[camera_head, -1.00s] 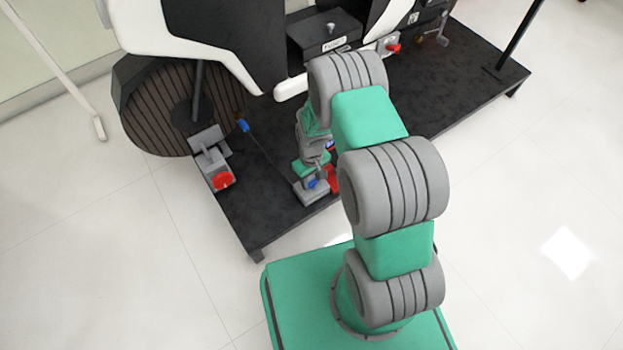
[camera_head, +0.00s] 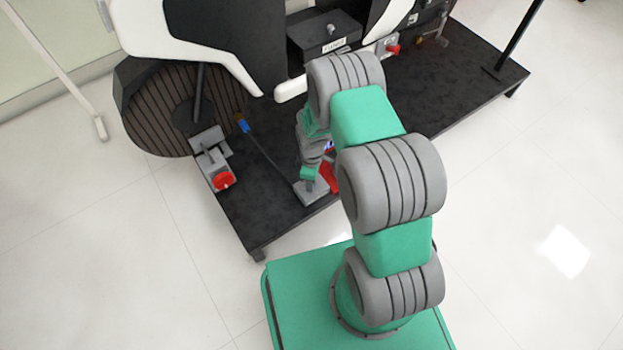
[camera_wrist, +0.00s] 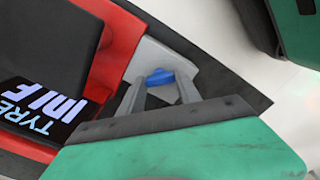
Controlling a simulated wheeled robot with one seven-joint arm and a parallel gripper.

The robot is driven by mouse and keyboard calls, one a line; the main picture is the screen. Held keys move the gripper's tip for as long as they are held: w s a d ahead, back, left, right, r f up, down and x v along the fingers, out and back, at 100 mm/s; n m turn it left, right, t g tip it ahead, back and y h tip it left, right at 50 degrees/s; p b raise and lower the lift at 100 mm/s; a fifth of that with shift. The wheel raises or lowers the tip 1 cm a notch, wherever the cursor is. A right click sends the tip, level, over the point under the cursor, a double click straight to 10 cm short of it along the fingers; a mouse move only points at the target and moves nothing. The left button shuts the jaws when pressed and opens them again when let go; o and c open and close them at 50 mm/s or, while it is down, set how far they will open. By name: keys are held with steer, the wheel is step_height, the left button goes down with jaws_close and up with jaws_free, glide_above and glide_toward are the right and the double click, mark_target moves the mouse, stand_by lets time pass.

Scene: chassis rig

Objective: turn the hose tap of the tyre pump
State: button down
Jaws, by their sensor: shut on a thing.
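The tyre pump shows in the wrist view as a red and black body (camera_wrist: 118,48) with a lit label reading "TYRE" and part of "INFL". The blue hose tap (camera_wrist: 160,77) sits on a grey block beside it. My gripper (camera_wrist: 161,82) is shut on the blue tap, one grey finger on each side. In the head view the grey block (camera_head: 313,192) is at the front edge of the dark platform, with my gripper (camera_head: 309,178) over it. The red pump body (camera_head: 329,177) is partly hidden behind my arm, and the tap is hidden there.
The dark platform (camera_head: 270,205) carries a ribbed wheel (camera_head: 160,110), a grey fixture with a red knob (camera_head: 223,180) at left, and another red knob (camera_head: 392,49) at the back. A thin dark line runs from a blue end (camera_head: 243,125) towards the grey block. White floor surrounds it.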

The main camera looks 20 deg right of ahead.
steer(key=shift+n, duration=0.5)
steer(key=c, duration=0.8)
jaws_free()
steer(key=shift+c, duration=0.2)
step_height(320, 180, up, 8)
steer(key=p, duration=0.3)
